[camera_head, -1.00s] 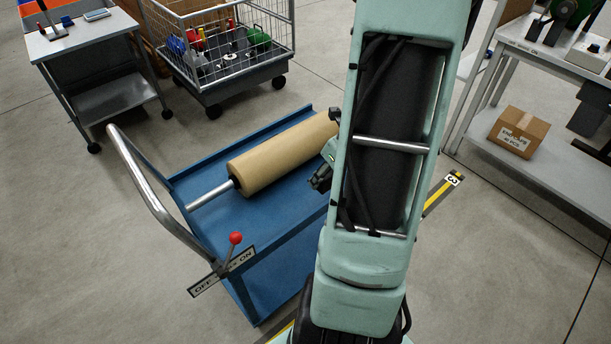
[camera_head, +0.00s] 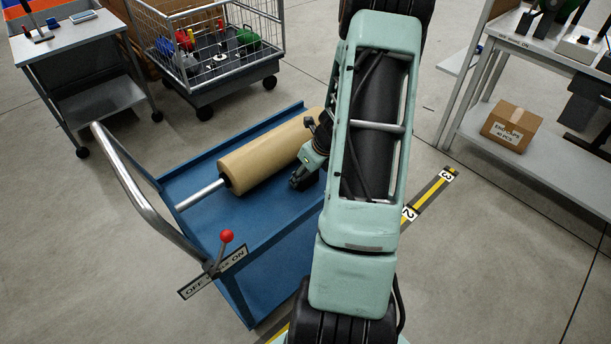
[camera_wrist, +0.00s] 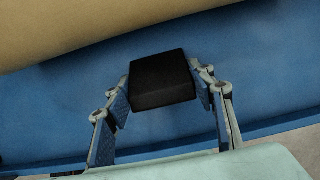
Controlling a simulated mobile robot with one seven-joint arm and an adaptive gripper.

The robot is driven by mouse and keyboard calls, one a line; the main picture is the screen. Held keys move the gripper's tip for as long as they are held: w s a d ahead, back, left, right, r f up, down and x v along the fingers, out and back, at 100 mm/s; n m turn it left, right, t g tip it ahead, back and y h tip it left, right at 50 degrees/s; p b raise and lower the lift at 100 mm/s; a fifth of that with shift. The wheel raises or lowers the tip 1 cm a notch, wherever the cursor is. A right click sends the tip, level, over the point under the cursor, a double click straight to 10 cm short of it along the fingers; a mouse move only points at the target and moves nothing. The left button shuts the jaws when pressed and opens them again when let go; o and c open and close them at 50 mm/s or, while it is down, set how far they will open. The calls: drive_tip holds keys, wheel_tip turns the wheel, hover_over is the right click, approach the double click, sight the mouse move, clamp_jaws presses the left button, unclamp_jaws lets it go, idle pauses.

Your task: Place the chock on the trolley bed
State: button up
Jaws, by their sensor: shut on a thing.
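The chock (camera_wrist: 162,82) is a black block between the two fingers of my gripper (camera_wrist: 166,92) in the wrist view. My gripper is shut on it. The blue trolley bed (camera_head: 262,222) lies beneath; whether the chock touches it I cannot tell. In the head view my gripper (camera_head: 302,176) is low over the bed's right part, just right of a tan roll, and the chock is hard to make out there. The tan roll (camera_head: 262,158) lies across the bed on a metal shaft, and also fills the top of the wrist view (camera_wrist: 70,25).
The trolley has a metal push handle (camera_head: 135,190) and a red-knobbed lever (camera_head: 226,237) by an OFF/ON plate at its front left. A wire cage cart (camera_head: 215,75) stands behind. A workbench (camera_head: 560,165) with a cardboard box (camera_head: 512,127) on its lower shelf stands right.

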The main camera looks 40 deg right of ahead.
drive_tip(key=shift+r, duration=0.15)
drive_tip(key=o, duration=1.4)
drive_tip(key=shift+r, duration=0.1)
drive_tip(key=p+v, duration=0.3)
drive_tip(key=v, duration=0.8)
drive_tip(key=shift+s+a+r+p, duration=0.1)
drive_tip(key=shift+s+r+p, duration=0.15)
drive_tip(key=shift+r+p, duration=0.1)
